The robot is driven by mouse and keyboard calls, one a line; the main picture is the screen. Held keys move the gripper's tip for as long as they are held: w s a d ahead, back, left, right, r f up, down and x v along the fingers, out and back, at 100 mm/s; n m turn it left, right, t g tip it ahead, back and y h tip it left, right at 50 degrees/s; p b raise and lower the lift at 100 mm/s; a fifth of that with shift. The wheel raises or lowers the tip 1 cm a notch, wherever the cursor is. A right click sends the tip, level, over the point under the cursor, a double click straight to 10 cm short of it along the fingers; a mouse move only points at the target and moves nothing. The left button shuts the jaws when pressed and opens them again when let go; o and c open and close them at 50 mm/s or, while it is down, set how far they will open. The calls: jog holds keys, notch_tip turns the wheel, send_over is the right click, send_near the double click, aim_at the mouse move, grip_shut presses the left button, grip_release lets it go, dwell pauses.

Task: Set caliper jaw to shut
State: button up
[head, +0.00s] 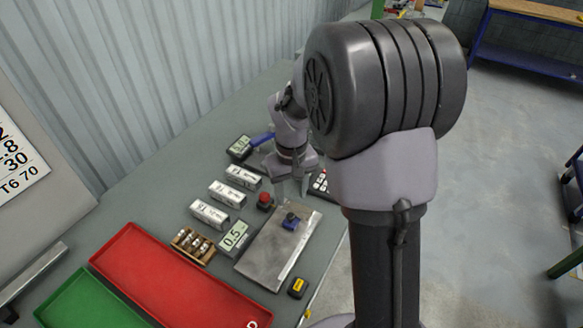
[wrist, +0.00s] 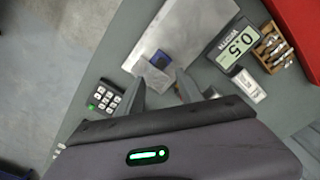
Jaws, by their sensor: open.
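A small blue block with a dark knob (head: 290,221) sits on a flat grey metal plate (head: 262,258). I cannot tell surely whether it is the caliper jaw. In the wrist view the blue block (wrist: 161,58) shows beside a small grey piece on the plate (wrist: 197,30), ahead of my fingertips. My gripper (head: 291,190) is open and empty, above the plate's far end. In the wrist view its two fingers (wrist: 160,88) stand apart, with nothing between them. Whether the jaw is open or shut is too small to tell.
A 0.5 display (head: 234,236), a wooden rack (head: 193,246), white boxes (head: 210,214) and a red knob (head: 265,199) stand left of the plate. A keypad (wrist: 104,98) lies near my gripper. Red (head: 165,285) and green (head: 88,304) trays lie at the front left.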

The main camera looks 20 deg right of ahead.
notch_tip(320, 180, up, 10)
jog(key=p, duration=0.2)
jog(key=shift+r, duration=0.15)
